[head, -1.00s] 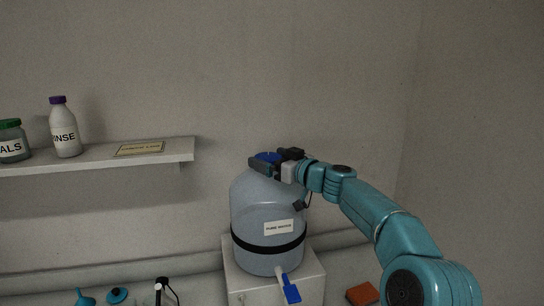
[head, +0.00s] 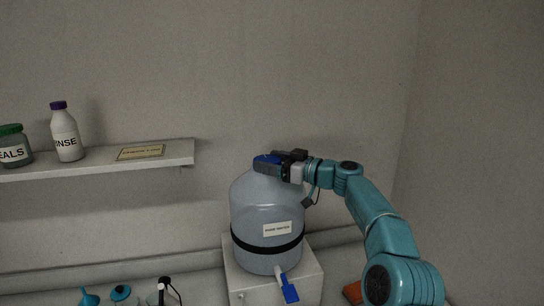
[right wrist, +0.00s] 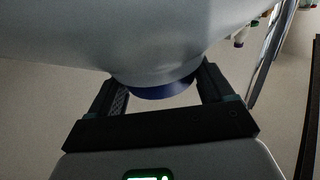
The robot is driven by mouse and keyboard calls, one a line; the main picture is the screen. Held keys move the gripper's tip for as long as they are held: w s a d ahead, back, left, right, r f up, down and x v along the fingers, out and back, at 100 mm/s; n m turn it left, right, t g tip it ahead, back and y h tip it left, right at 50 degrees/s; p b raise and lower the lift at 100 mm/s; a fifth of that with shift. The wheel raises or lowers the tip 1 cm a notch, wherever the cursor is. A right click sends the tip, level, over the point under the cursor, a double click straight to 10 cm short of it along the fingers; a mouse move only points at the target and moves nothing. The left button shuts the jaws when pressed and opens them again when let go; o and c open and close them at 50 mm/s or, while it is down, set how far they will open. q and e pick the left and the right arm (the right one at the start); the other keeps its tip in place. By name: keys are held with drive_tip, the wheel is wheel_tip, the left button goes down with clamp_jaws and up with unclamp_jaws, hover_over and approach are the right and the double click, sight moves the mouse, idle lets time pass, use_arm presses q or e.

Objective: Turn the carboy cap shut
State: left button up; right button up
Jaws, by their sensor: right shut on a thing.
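The carboy (head: 262,205) is a large translucent blue-grey bottle with a black band and a white label, upright on a white block. Its blue cap (head: 266,161) sits on the neck at the top. My right gripper (head: 268,163) reaches in from the right at cap height and is shut on the cap. In the right wrist view the dark blue cap (right wrist: 163,90) lies between the two fingers, below the carboy's shoulder (right wrist: 160,40) in the picture. The fingers partly hide the cap in the head view. My left gripper is not in view.
A white block (head: 312,272) bears the carboy, whose spigot has a blue handle (head: 289,290). A wall shelf (head: 95,163) at left holds a white bottle (head: 66,133), a green-lidded jar (head: 14,147) and a sign (head: 140,152). An orange-red item (head: 352,292) lies at lower right.

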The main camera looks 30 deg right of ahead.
drive_tip(key=shift+r, duration=0.15)
drive_tip(key=o, duration=0.9)
drive_tip(key=shift+o, duration=0.2)
drive_tip(key=b+v, duration=0.2)
drive_tip(key=f+b+v, duration=0.1)
drive_tip(key=b+v, duration=0.1)
drive_tip(key=v, duration=0.1)
drive_tip(key=shift+b, duration=0.35)
drive_tip(key=b+v, duration=0.4)
drive_tip(key=v, duration=0.7)
drive_tip(key=shift+r+b, duration=0.3)
drive_tip(key=shift+r, duration=0.1)
drive_tip(key=shift+s+f, duration=0.1)
drive_tip(key=shift+s, duration=0.05)
